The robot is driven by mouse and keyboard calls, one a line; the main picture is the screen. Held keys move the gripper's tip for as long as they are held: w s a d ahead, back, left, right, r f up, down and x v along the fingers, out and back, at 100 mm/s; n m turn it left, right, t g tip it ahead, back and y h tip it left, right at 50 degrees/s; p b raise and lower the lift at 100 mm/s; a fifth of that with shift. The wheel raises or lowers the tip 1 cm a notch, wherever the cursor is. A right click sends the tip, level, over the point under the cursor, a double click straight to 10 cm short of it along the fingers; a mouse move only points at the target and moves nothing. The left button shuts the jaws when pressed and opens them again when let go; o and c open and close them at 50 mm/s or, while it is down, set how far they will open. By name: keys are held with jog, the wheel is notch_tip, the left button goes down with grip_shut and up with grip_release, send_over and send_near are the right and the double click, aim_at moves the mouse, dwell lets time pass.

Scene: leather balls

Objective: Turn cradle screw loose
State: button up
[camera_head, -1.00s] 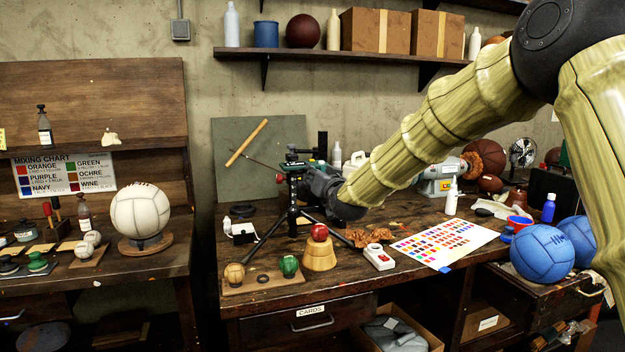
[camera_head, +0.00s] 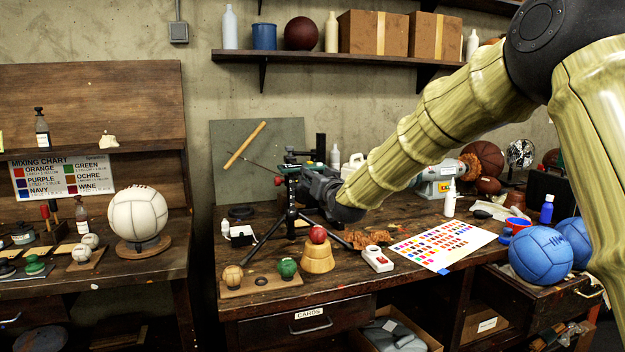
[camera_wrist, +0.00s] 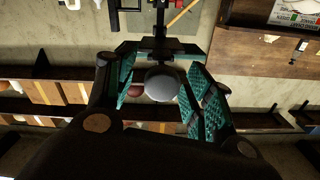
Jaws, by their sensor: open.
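The black cradle on a tripod (camera_head: 291,214) stands on the workbench, with a small red knob (camera_head: 279,181) at its left side. My gripper (camera_head: 307,186) is right up against the cradle's right side in the head view, and its fingertips are hard to make out there. In the wrist view my gripper (camera_wrist: 161,76) is open, with teal pads on both sides. A grey round knob-like part (camera_wrist: 162,83) shows between the fingers, in front of the black cradle frame (camera_wrist: 160,46). I cannot tell whether the pads touch it, or whether it is the screw.
A wooden block with a red ball (camera_head: 318,235), a ball rack (camera_head: 262,282) and a white switch box (camera_head: 378,259) stand in front of the tripod. A colour chart (camera_head: 443,244) lies to the right. A green board (camera_head: 258,150) leans behind.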

jog(key=v, duration=1.2)
jog(key=s+d+f+g+h, duration=0.1)
jog(key=s+d+f+g, duration=0.1)
jog(key=f, duration=0.9)
jog(key=s+d+f+g+h, duration=0.1)
jog(key=s+d+f+g, duration=0.1)
jog(key=f, duration=1)
jog(key=s+d+f+g, duration=0.1)
jog(key=s+f, duration=0.3)
jog(key=f, duration=0.3)
jog(key=s+d+f+m+g+h+p, duration=0.1)
jog(key=s+d+f+g, duration=0.1)
jog(key=s+f, duration=0.35)
jog(key=s+d+f+g, duration=0.1)
jog(key=s+f, duration=0.1)
jog(key=f, duration=0.6)
jog(key=s+d+f+g+h, duration=0.1)
jog(key=s+d+f+g, duration=0.2)
jog(key=s+f, duration=0.4)
jog(key=s+d+f+g+p, duration=0.1)
jog(key=s+d+f+g, duration=0.2)
jog(key=s, duration=1.6)
jog(key=s+d+f+g+h, duration=0.1)
jog(key=s+d+f+g, duration=0.2)
jog(key=s+f, duration=0.8)
jog(key=s+d, duration=0.1)
jog(key=s, duration=0.2)
jog(key=shift+f+h, duration=0.3)
